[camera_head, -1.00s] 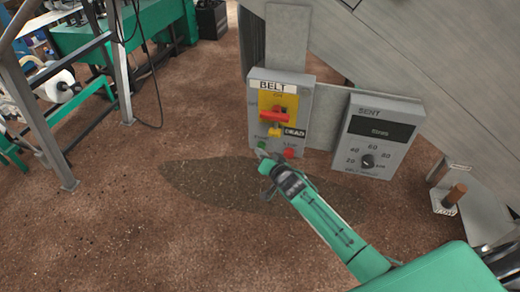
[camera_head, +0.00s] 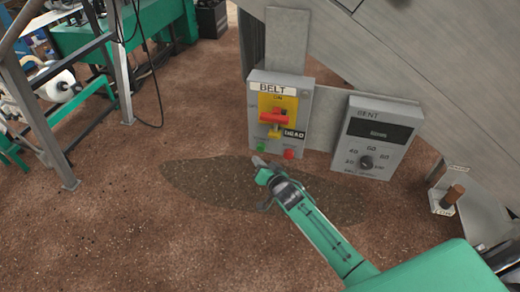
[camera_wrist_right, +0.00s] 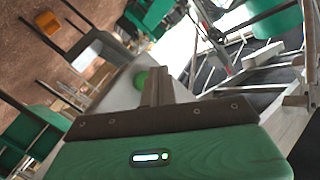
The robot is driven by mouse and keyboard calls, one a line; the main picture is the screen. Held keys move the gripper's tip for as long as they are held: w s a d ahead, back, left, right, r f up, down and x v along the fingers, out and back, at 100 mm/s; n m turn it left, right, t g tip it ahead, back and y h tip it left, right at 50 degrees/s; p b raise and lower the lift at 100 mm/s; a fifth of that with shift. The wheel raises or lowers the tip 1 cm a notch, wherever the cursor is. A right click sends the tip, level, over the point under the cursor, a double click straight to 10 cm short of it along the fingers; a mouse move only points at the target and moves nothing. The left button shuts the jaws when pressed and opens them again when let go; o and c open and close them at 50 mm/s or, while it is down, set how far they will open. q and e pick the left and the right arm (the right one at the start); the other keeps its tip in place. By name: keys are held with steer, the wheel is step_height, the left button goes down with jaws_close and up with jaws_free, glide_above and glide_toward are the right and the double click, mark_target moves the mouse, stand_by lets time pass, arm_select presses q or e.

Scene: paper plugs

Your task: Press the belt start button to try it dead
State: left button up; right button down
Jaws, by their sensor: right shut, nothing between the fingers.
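The grey BELT box (camera_head: 254,120) stands upright in front of the machine. It has a yellow switch plate (camera_head: 291,104) with a red handle (camera_head: 272,118) and a yellow piece below it, beside a black DEAD tag (camera_head: 293,134). The green button (camera_head: 262,147) is at its lower left and a red button (camera_head: 289,154) at its lower right. My right gripper (camera_head: 257,161) is shut and empty, its tips just below the green button, seemingly apart from it. In the right wrist view, the green button (camera_wrist_right: 142,80) shows beside my right gripper's fingers (camera_wrist_right: 157,88). My left gripper is out of view.
A grey box with a dial and a dark display (camera_head: 380,130) stands right of the BELT box. A dark patch (camera_head: 205,185) lies on the brown floor, which is open to the left.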

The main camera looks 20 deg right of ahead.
steer(key=shift+s+a+p, duration=0.2)
steer(key=shift+s+a, duration=0.25)
steer(key=shift+s, duration=0.25)
steer(key=shift+s+a+p, duration=0.2)
steer(key=shift+s+a, duration=0.25)
steer(key=shift+s, duration=0.2)
steer(key=s+d+f+n+g+h, duration=0.1)
steer(key=s+f+g, duration=0.2)
steer(key=s+f, duration=0.6)
steer(key=s+d+f+n+g, duration=0.15)
steer(key=s+f, duration=0.35)
steer(key=f, duration=0.8)
steer(key=s+d+f+n+g+h, duration=0.1)
steer(key=s+d+f+g, duration=0.15)
steer(key=s+f, duration=0.7)
steer(key=s+f+n+g, duration=0.1)
steer(key=s+f, duration=0.4)
steer(key=s, duration=0.6)
steer(key=s+d+f+n+g, duration=0.1)
steer(key=s+f+g, duration=0.3)
steer(key=s, duration=0.6)
steer(key=s+d+f+n+g+h, duration=0.1)
steer(key=s+f+n+g, duration=0.1)
steer(key=s+f, duration=0.6)
steer(key=s+g, duration=0.1)
steer(key=s, duration=0.2)
steer(key=shift+s+d+f, duration=0.2)
steer(key=shift+s+f, duration=0.05)
steer(key=shift+s, duration=0.1)
